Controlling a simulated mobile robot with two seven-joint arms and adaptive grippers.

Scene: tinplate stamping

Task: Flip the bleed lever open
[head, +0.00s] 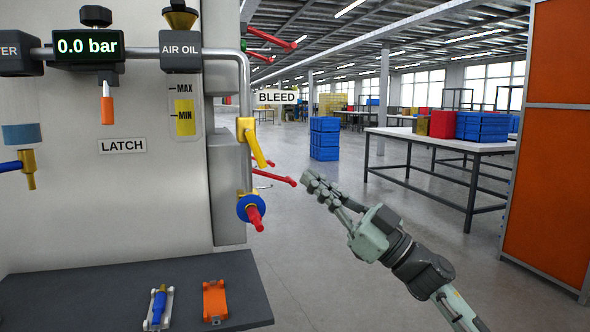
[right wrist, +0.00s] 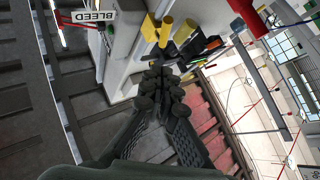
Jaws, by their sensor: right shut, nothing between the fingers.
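The bleed lever (head: 257,148) is a yellow handle on a yellow valve body (head: 246,126) on the grey vertical pipe, left of and below the BLEED sign (head: 277,97). It points down and slightly right. My right gripper (head: 313,182) is to the right of the lever and a little lower, apart from it. Its fingers are shut and empty. In the right wrist view the shut fingertips (right wrist: 160,88) show below yellow parts (right wrist: 166,32), and the BLEED sign (right wrist: 94,17) appears upside down at upper left. My left gripper is not in view.
A blue and red knob (head: 252,209) sits lower on the pipe. Red rods (head: 275,177) stick out right of the panel near my right gripper. The gauge (head: 88,46) reads 0.0 bar. A dark shelf (head: 110,290) is below.

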